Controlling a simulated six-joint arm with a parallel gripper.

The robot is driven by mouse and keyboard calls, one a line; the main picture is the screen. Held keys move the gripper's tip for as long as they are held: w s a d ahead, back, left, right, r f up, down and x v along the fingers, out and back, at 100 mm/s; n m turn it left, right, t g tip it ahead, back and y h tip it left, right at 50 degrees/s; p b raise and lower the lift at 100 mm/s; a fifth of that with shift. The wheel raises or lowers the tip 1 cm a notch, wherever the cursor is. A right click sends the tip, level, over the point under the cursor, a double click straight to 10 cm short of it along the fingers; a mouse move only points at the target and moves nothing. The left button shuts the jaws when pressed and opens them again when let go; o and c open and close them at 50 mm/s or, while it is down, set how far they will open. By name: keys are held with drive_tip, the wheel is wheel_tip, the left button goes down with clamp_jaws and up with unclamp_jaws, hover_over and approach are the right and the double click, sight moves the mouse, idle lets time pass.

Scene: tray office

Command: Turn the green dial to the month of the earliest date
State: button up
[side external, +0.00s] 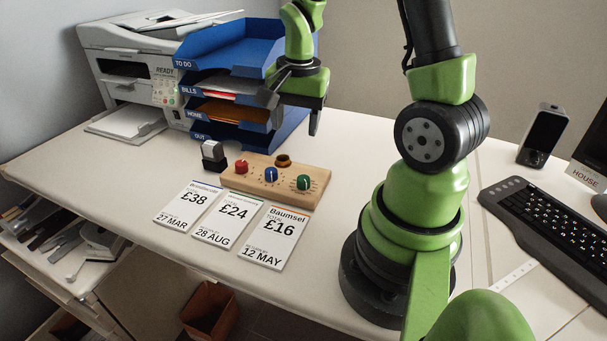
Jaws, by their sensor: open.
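A wooden block (245,182) on the desk carries a red dial (241,167), a blue dial (271,175) and a green dial (304,182), the green one at its right end. The green dial's setting is too small to read. Three cards lie in front: the left card (188,204) reads £38, 27 MAR; the middle card (228,220) reads £24, 28 AUG; the right card (276,237) reads £16, 12 MAY. My gripper (292,112) is open and empty, above and behind the block, in front of the blue trays.
A blue tray stack (225,62) labelled TO DO, BILLS, HOME and OUT stands behind my gripper. A printer (135,60) is at back left. A dark stamp (213,155) stands at the block's left end. A keyboard (560,225) and phone (543,135) are at right.

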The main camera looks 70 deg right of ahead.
sight(304, 178)
drive_tip(key=shift+m+g, duration=0.4)
drive_tip(key=shift+m, duration=0.4)
drive_tip(key=f, duration=0.4)
drive_tip(key=d+f, duration=0.1)
drive_tip(key=f, duration=0.8)
drive_tip(key=shift+s+d+f, duration=0.15)
drive_tip(key=shift+s+d, duration=0.2)
drive_tip(key=shift+s, duration=0.05)
drive_tip(key=c, duration=0.9)
